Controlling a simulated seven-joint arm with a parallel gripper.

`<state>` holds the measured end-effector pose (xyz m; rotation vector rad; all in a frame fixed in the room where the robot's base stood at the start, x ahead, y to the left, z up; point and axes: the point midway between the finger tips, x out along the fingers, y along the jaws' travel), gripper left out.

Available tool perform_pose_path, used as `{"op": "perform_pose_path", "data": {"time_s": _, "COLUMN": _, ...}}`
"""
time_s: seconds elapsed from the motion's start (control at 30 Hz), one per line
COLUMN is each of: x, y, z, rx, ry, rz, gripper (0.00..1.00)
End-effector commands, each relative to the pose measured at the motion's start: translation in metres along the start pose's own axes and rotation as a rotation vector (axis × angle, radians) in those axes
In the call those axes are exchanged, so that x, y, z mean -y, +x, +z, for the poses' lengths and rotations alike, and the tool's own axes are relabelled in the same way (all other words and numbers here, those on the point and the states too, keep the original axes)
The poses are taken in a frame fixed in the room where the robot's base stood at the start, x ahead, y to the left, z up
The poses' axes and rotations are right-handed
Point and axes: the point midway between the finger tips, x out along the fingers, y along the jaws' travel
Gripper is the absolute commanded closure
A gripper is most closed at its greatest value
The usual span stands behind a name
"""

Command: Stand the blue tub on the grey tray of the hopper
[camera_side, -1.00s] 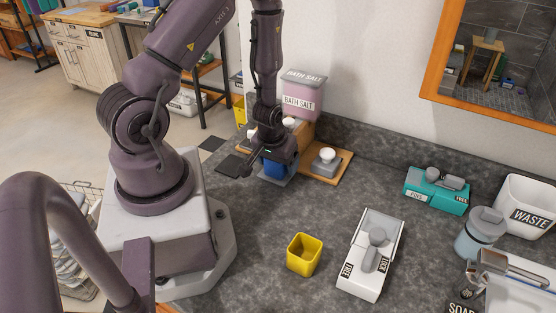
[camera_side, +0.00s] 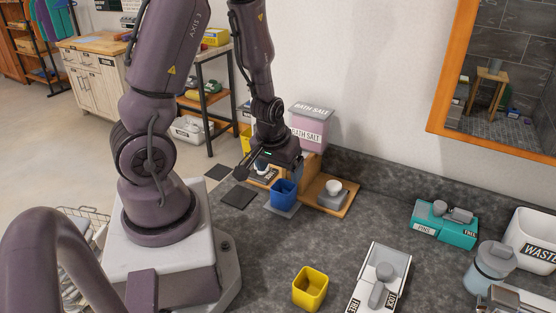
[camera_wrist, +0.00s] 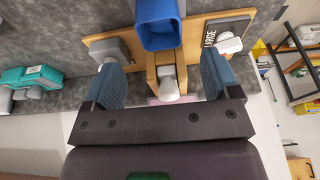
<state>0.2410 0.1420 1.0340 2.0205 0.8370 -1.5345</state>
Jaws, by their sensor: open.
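The blue tub (camera_side: 283,194) stands upright on the grey tray (camera_side: 291,212) at the foot of the hopper (camera_side: 309,128), which has a pink bin marked BATH SALT. My gripper (camera_side: 262,167) is above and behind the tub, apart from it. In the wrist view, my gripper (camera_wrist: 162,82) has its fingers wide apart with nothing held between them. The blue tub (camera_wrist: 158,30) lies beyond the fingertips at the top of that view. My gripper hides part of the hopper's wooden front.
Wooden boards with a white knob (camera_side: 333,187) and a label flank the hopper. A yellow tub (camera_side: 310,288), a white lock box (camera_side: 381,280) and a teal box (camera_side: 444,224) stand on the dark counter. The counter between the grey tray and yellow tub is clear.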

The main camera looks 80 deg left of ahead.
Motion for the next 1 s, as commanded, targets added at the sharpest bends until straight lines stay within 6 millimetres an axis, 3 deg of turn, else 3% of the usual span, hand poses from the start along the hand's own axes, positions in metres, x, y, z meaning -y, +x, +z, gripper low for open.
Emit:
{"op": "perform_pose_path", "data": {"time_s": 0.33, "x": -0.002, "y": -0.026, "z": 0.0, "rx": -0.001, "ry": 0.006, "rz": 0.007, "gripper": 0.18}}
{"op": "perform_pose_path", "data": {"time_s": 0.47, "x": -0.02, "y": -0.047, "z": -0.003, "rx": -0.007, "ry": 0.054, "rz": 0.066, "gripper": 0.18}}
{"op": "perform_pose_path", "data": {"time_s": 0.57, "x": -0.045, "y": -0.082, "z": -0.003, "rx": -0.02, "ry": 0.147, "rz": 0.15, "gripper": 0.18}}
{"op": "perform_pose_path", "data": {"time_s": 0.73, "x": -0.077, "y": -0.159, "z": 0.011, "rx": -0.067, "ry": 0.373, "rz": 0.271, "gripper": 0.18}}
{"op": "perform_pose_path", "data": {"time_s": 0.9, "x": -0.081, "y": -0.224, "z": 0.036, "rx": -0.139, "ry": 0.58, "rz": 0.311, "gripper": 0.18}}
{"op": "perform_pose_path", "data": {"time_s": 1.0, "x": -0.077, "y": -0.248, "z": 0.049, "rx": -0.175, "ry": 0.661, "rz": 0.307, "gripper": 0.18}}
